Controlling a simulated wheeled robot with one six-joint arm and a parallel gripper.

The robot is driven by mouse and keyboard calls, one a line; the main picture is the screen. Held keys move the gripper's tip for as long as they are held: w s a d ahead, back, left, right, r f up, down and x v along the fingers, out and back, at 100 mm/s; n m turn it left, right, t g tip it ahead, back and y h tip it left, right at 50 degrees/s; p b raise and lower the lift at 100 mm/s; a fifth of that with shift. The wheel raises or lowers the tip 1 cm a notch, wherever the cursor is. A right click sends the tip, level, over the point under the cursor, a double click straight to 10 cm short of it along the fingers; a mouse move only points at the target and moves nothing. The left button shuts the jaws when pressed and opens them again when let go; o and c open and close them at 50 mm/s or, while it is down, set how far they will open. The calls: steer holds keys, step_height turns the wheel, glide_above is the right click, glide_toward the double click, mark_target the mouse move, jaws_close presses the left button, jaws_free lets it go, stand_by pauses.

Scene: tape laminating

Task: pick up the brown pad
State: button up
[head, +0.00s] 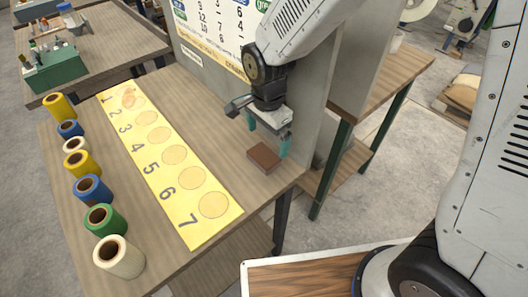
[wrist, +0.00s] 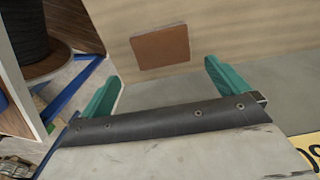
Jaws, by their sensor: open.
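The brown pad (head: 264,158) is a small flat rectangular block lying on the wooden table near its right edge. In the wrist view the pad (wrist: 160,47) lies ahead of my gripper, between the lines of the two fingers and nearer the left one in the upper middle. My gripper (head: 268,138) has two teal fingers, spread apart and empty. In the head view it hangs just above and behind the pad. In the wrist view the gripper (wrist: 158,82) shows both fingers clear of the pad.
A yellow numbered sheet (head: 170,165) with round outlines lies left of the pad. Several tape rolls, among them a white one (head: 119,257), line the table's left side. A printed panel (head: 215,40) stands close behind my gripper. Bare table (head: 235,180) lies between sheet and pad.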

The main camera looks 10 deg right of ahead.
mark_target(264, 155)
steer(key=f, duration=0.4)
steer(key=a+f, duration=0.1)
steer(key=f, duration=0.1)
steer(key=shift+f, duration=0.2)
steer(key=shift+d, duration=0.1)
steer(key=c, duration=0.9)
